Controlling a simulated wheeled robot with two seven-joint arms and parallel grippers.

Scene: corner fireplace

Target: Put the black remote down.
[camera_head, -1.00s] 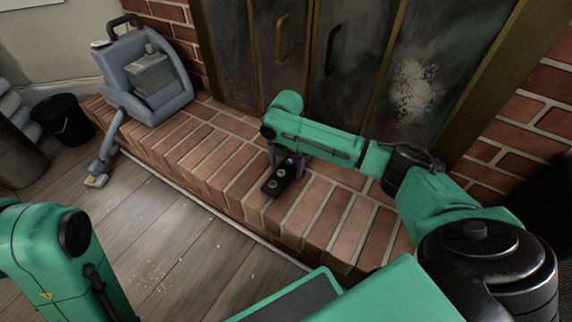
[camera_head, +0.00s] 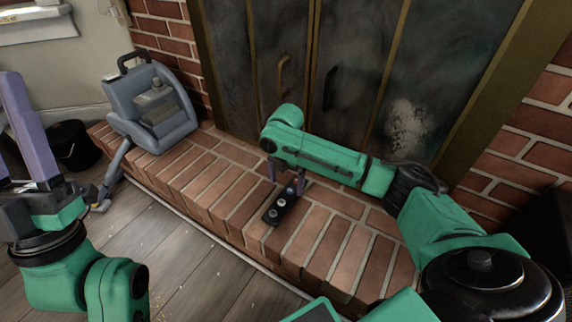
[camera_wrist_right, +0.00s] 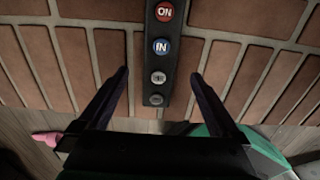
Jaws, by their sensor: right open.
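The black remote (camera_head: 279,208) lies on the brick hearth (camera_head: 225,180), near its front edge. In the right wrist view the remote (camera_wrist_right: 160,60) shows a red ON button, a blue IN button and grey buttons below. My right gripper (camera_head: 284,184) is open over the remote's far end. In the wrist view its fingers (camera_wrist_right: 160,74) stand on either side of the remote, with a clear gap on both sides. My left gripper (camera_head: 10,120) is raised at the left edge of the head view, its fingers apart and partly cut off.
A blue-grey vacuum-like appliance (camera_head: 150,105) stands at the hearth's left end, its hose reaching the floor. A black bucket (camera_head: 72,145) is beside it. Dark fireplace doors with handles (camera_head: 330,88) rise behind my right arm. Hearth bricks left of the remote are clear.

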